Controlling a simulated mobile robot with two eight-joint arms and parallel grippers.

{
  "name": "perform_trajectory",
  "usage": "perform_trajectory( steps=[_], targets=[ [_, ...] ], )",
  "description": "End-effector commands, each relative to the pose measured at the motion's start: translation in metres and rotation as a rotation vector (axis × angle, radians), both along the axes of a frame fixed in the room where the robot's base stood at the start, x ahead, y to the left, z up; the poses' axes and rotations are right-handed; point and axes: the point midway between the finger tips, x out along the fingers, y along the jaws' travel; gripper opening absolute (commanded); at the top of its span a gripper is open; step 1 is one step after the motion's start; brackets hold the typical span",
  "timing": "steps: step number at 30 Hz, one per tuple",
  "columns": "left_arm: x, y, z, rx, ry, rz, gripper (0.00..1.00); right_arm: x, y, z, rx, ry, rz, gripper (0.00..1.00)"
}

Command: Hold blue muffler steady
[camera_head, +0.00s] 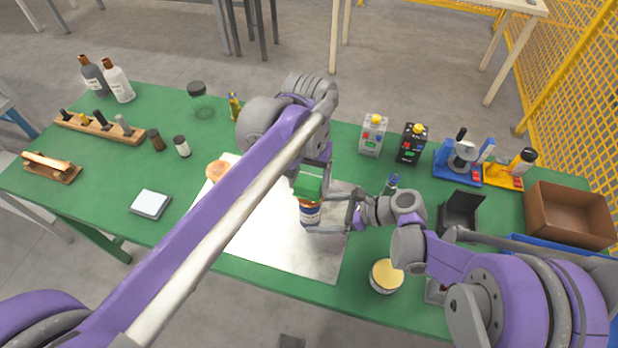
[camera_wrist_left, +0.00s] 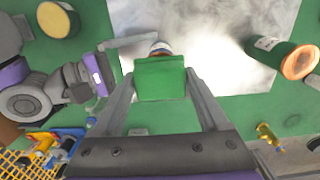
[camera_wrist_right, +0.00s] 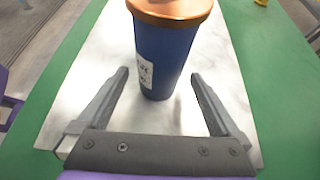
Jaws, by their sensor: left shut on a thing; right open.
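The blue muffler (camera_head: 310,214) stands upright on the pale mat (camera_head: 280,240), with a copper-coloured top and a white label. It fills the middle of the right wrist view (camera_wrist_right: 168,52). My right gripper (camera_wrist_right: 160,75) is open, with a finger on each side of the muffler and gaps showing. My left gripper (camera_head: 312,165) is shut on a green block (camera_head: 310,183) just above the muffler. The block hides most of the muffler in the left wrist view (camera_wrist_left: 160,78). I cannot tell whether block and muffler touch.
A round yellow-topped tin (camera_head: 386,276) is near the front edge. Battery-like boxes (camera_head: 373,136), a blue device (camera_head: 462,160) and a brown box (camera_head: 568,212) stand to the right.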

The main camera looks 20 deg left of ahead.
Motion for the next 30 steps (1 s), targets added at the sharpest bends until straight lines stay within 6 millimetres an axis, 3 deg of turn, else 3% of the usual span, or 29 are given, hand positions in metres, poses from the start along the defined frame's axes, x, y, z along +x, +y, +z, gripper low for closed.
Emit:
perform_trajectory(
  steps=[6, 17, 27, 30],
  targets=[
    [-0.002, 0.000, -0.013, 0.000, 0.005, 0.000, 0.32, -0.001, 0.016, -0.010, 0.000, 0.001, 0.000, 1.00],
    [-0.002, 0.000, -0.014, 0.000, 0.006, 0.000, 0.32, 0.000, 0.019, -0.010, 0.000, 0.000, -0.001, 1.00],
    [-0.002, 0.000, -0.014, 0.000, 0.006, 0.000, 0.32, 0.000, 0.019, -0.010, 0.000, 0.000, -0.001, 0.42],
    [-0.002, 0.000, -0.014, 0.000, 0.006, 0.000, 0.32, 0.000, 0.019, -0.010, 0.000, 0.000, -0.001, 0.38]
  ],
)
